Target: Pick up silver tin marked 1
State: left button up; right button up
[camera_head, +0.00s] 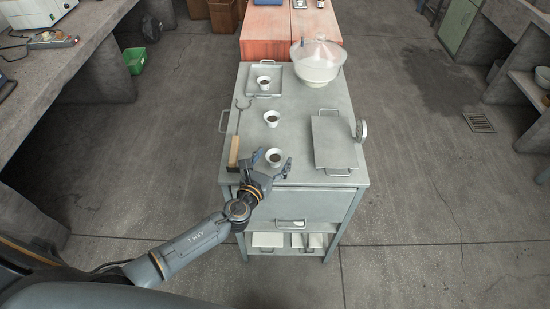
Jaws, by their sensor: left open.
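Three small round, pale cups with dark insides stand in a line on the grey metal cart: a near cup (274,157), a middle cup (271,118) and a far cup (264,82). The far one sits in a shallow tray (279,73). No number can be read on any of them, so I cannot tell which is the silver tin marked 1. My left gripper (271,168) is open at the cart's near edge, its fingers close to the near cup and partly hiding its lower front. I cannot tell whether they touch it. My right gripper is out of view.
A wooden-handled tool (234,150) with long metal arms lies left of the cups. A flat tray (333,140) lies to the right, with a round disc-like object (361,131) at its side. A lidded glass vessel (318,61) stands at the far right corner.

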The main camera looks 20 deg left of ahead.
pick_arm(q)
jog(key=shift+w+d+f, duration=0.15)
jog(key=shift+w+f, duration=0.1)
jog(key=shift+w, duration=0.6)
jog(key=c, duration=1.2)
jog(key=shift+s, duration=0.1)
jog(key=shift+c, duration=0.2)
jog(key=shift+r, duration=0.2)
